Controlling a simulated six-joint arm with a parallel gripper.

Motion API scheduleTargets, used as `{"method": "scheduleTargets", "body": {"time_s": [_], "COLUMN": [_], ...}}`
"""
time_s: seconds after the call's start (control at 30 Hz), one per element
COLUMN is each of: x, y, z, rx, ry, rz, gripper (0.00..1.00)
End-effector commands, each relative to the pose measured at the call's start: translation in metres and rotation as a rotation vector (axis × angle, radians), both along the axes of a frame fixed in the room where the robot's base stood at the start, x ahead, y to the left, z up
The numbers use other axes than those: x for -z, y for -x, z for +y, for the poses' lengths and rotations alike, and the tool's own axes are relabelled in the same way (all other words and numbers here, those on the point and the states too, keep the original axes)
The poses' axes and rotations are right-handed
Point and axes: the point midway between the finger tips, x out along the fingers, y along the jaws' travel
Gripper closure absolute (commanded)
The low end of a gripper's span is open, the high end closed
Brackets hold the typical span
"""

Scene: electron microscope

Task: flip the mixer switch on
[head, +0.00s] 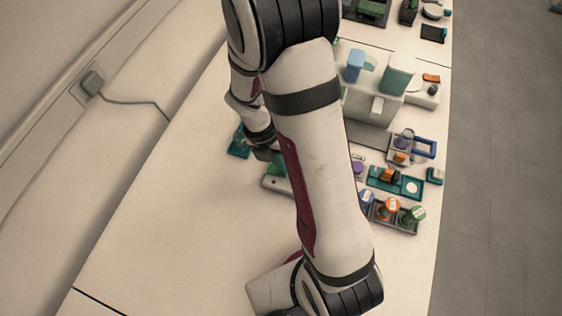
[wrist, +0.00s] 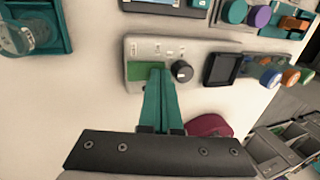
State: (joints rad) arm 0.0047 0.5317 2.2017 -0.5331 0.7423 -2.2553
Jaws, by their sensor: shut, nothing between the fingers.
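In the wrist view a pale control box (wrist: 133,48) has a green panel (wrist: 137,73), a round black knob (wrist: 181,71) and small markings along its far edge. My gripper (wrist: 158,72) has green fingers pressed together, empty, with the tips over the green panel just left of the knob. I cannot tell whether the tips touch the box. The fingers hide part of the panel, and I cannot make out a switch lever. In the head view the box (head: 273,185) shows partly behind my arm.
A dark-screened unit (wrist: 224,68) sits right of the knob. A teal tray (wrist: 66,40) lies at the far left. Orange, blue and green-capped containers (head: 391,207) stand in a rack to the right. The bench's left part (head: 190,220) is clear.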

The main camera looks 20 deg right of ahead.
Motion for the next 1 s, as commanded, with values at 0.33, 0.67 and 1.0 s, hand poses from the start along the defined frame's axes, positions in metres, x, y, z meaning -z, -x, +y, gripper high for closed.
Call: {"method": "scheduleTargets", "body": {"time_s": [0.33, 0.67, 1.0], "x": [0.003, 0.000, -0.001], "y": [0.001, -0.008, -0.010], "z": [-0.001, 0.008, 0.010], "rx": [0.000, 0.000, 0.000], "ry": [0.000, 0.001, 0.000], "rz": [0.000, -0.001, 0.000], "gripper": [1.00, 1.00, 1.00]}}
